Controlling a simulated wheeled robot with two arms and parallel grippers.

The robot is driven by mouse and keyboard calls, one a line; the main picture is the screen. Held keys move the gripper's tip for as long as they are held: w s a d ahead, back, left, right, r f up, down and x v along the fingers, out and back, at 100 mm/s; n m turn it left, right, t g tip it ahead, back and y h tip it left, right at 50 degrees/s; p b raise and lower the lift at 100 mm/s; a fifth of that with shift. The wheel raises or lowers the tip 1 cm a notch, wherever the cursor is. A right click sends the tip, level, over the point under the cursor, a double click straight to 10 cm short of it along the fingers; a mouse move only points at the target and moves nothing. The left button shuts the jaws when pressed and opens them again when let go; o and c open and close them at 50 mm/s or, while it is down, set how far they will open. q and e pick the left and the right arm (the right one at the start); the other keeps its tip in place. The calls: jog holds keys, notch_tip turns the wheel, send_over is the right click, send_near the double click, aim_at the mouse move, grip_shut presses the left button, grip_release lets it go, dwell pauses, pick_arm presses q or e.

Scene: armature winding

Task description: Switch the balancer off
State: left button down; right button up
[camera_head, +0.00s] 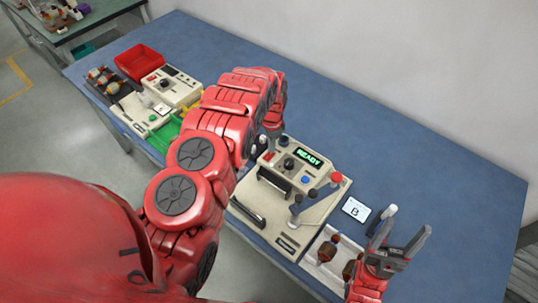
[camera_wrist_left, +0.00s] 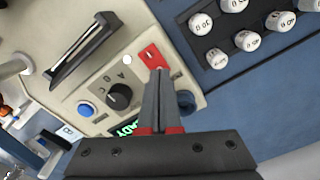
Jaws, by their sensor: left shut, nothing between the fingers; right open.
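The balancer (camera_head: 308,203) is a cream machine with a lit display (camera_head: 308,158) reading READY. Its sloped panel carries a black knob (camera_wrist_left: 120,95), a blue button (camera_wrist_left: 86,108) and a red rocker switch (camera_wrist_left: 151,56). My left gripper (camera_wrist_left: 160,71) is shut and empty, its fingertips right at the lower edge of the red switch; whether they touch it I cannot tell. In the head view the left gripper (camera_head: 272,130) is over the panel's far left corner, partly hidden by my arm. My right gripper (camera_head: 408,221) is open and empty, to the right of the balancer.
A white card marked B (camera_head: 356,209) lies right of the balancer. A tray (camera_head: 335,262) with armatures is in front of my right gripper. Another cream machine (camera_head: 172,87) and a red bin (camera_head: 139,60) stand at the left. A black rack of white labelled knobs (camera_wrist_left: 222,42) is beside the panel.

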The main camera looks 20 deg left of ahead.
pick_arm(q)
jog(key=shift+f+b, duration=0.35)
jog(key=shift+f, duration=0.25)
dwell(0.3)
jog(key=shift+r+p, duration=0.4)
jog(key=shift+r, duration=3.15)
jog(key=shift+s+f, duration=0.1)
